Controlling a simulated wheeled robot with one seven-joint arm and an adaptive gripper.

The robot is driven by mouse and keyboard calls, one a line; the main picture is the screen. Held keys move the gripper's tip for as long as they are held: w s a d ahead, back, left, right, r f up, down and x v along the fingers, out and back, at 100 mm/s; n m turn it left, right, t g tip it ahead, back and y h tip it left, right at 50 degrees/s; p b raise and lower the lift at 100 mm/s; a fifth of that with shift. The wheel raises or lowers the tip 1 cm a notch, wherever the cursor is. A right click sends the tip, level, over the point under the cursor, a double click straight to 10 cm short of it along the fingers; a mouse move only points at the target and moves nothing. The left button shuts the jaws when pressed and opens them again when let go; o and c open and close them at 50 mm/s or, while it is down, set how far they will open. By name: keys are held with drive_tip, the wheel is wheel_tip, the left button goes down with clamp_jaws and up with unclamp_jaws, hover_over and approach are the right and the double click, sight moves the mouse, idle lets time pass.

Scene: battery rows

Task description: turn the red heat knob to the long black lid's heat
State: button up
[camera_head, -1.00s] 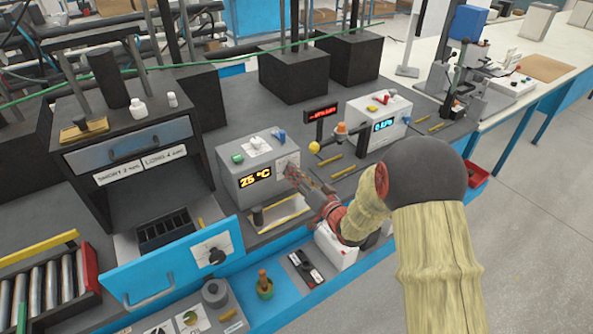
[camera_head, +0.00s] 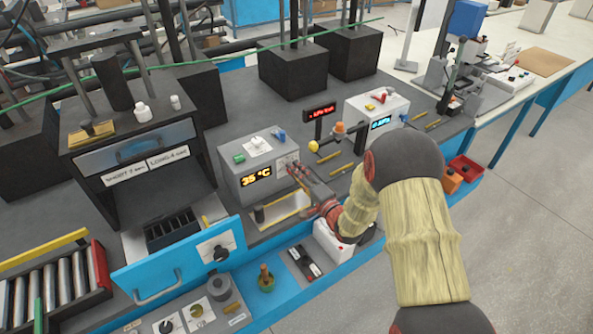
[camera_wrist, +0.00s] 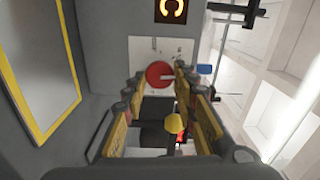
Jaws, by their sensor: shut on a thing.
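The red heat knob (camera_wrist: 159,74) is a round disc with a pale line, on the light face plate of the grey heater box (camera_head: 258,165). The heater's display (camera_head: 256,177) reads 35 °C. My gripper (camera_head: 296,170) is at the right part of the heater's front and hides the knob in the head view. In the wrist view its fingers (camera_wrist: 156,82) are on both sides of the knob, shut on it. I cannot pick out a long black lid with certainty in either view.
A label (camera_head: 147,167) on the dark cabinet at left reads SHORT and LONG with small figures. A blue-fronted drawer (camera_head: 180,262) stands open below it.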

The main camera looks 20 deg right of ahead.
drive_tip(key=shift+f+m, duration=0.1)
drive_tip(key=shift+m, duration=0.5)
drive_tip(key=o, duration=1.1)
drive_tip(key=v, duration=1.2)
